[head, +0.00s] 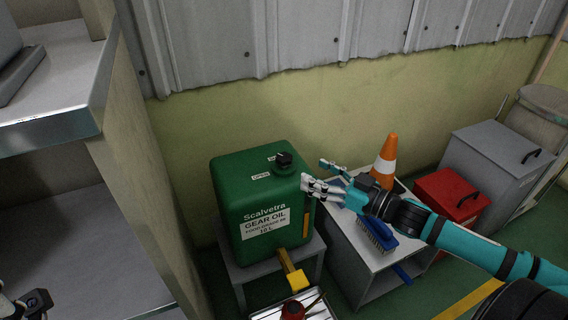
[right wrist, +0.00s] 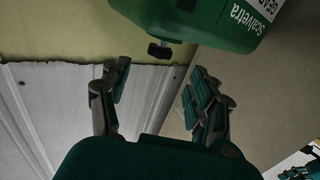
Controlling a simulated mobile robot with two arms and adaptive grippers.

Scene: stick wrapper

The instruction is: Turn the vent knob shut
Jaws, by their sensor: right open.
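In the right wrist view the knob (right wrist: 160,50) shows ahead of the gap between the open fingers (right wrist: 160,72), below the can (right wrist: 215,22). Part of my left gripper (head: 35,302) shows at the lower left edge; its fingers are mostly cut off.
The can sits on a grey stand (head: 240,272) with a yellow-handled tap (head: 293,272) at its front. A grey cart (head: 345,240) to the right bears an orange cone (head: 385,165) and a blue brush (head: 377,236). A red box (head: 450,198) stands beyond. Shelves (head: 60,240) stand left.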

